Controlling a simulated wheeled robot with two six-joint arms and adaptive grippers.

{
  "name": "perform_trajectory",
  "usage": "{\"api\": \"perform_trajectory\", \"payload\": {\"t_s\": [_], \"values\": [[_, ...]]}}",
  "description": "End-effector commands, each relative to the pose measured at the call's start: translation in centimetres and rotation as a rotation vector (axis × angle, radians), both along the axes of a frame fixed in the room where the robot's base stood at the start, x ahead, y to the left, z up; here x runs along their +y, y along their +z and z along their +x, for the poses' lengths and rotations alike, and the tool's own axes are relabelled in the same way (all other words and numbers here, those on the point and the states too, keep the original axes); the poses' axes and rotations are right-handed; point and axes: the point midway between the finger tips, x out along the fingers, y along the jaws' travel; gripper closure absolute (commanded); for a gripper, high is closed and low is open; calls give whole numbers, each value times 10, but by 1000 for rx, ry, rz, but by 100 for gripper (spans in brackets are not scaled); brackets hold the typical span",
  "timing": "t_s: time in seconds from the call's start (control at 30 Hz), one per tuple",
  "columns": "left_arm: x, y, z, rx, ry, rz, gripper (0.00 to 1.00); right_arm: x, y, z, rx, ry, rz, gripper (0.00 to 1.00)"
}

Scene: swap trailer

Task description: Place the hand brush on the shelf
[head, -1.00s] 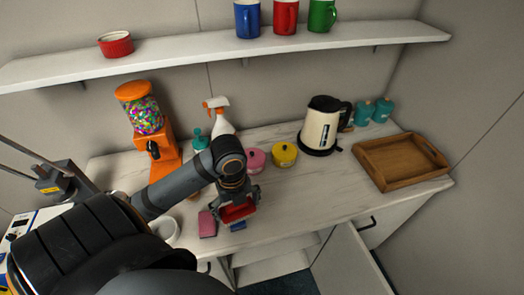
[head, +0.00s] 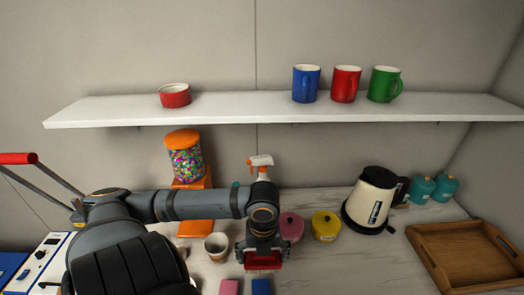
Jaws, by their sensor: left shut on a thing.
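My left gripper (head: 262,244) reaches over the counter and is shut on a red thing, which I take to be the hand brush (head: 264,261). It is held above the counter near its front, and the gripper hides most of it. The white shelf (head: 230,113) runs along the wall, higher up and behind the gripper. My right gripper is not in view.
On the shelf stand a red bowl (head: 174,95) and blue (head: 306,84), red (head: 345,84) and green (head: 383,84) mugs; room is free between bowl and blue mug. Below stand a candy dispenser (head: 185,160), spray bottle (head: 261,165), kettle (head: 374,199) and wooden tray (head: 470,255).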

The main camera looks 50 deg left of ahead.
Motion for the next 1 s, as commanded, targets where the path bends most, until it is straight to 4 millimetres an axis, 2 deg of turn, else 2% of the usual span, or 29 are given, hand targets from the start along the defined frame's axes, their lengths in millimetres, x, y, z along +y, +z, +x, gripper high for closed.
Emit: {"api": "perform_trajectory", "payload": {"t_s": [0.07,0.27,0.5,0.63,0.83,1.0], "values": [[14,-4,10,5,10,-2,36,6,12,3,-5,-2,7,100],[47,-25,37,0,11,-5,36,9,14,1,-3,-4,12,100],[73,-67,58,1,9,-7,36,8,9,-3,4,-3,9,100],[82,-77,64,0,6,-4,36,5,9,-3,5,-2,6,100],[85,-82,66,-1,5,-3,36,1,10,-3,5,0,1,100],[86,-105,67,4,7,-8,36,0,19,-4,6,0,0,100]]}}
